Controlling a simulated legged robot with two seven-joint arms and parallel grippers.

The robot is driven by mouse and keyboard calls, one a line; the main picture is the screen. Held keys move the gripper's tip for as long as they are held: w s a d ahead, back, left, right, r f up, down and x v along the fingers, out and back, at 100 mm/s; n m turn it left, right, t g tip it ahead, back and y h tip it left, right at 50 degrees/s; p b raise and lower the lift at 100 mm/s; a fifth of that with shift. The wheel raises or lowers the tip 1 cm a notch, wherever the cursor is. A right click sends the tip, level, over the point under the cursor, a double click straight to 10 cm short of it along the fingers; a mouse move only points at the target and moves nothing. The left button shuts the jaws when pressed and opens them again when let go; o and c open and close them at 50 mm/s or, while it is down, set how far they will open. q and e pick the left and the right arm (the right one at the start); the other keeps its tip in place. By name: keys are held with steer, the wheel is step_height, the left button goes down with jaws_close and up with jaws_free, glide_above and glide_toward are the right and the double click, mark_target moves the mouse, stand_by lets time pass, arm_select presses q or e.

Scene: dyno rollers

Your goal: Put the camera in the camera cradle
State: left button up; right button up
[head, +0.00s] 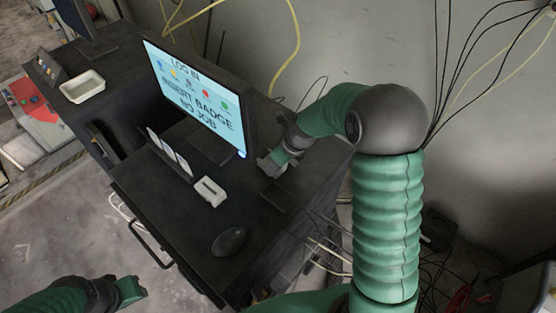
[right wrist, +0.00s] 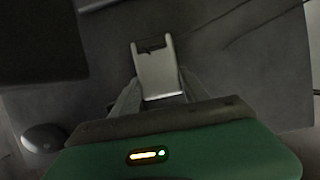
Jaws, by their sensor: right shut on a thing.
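My right gripper (head: 270,164) is above the dark desktop, to the right of the monitor. In the right wrist view its fingers (right wrist: 156,88) are shut on a pale grey block with a dark notch at its far end, which I take to be the camera (right wrist: 156,72). In the head view the block is small and partly hidden by the gripper. A white slotted block (head: 210,191) stands on the desk, left of the right gripper; I cannot tell if it is the camera cradle. My left gripper (head: 133,290) is low at the left, off the desk; its jaws are unclear.
A monitor (head: 200,95) stands at the back of the desk (head: 165,205). White cards (head: 170,152) stand in front of it. A dark mouse (head: 230,241) lies near the front; it also shows in the right wrist view (right wrist: 45,138). A white tray (head: 82,87) sits far left.

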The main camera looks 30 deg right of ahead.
steer(key=o, duration=1.3)
steer(key=shift+w+f, duration=0.1)
steer(key=shift+o, duration=1.3)
steer(key=shift+a, duration=0.15)
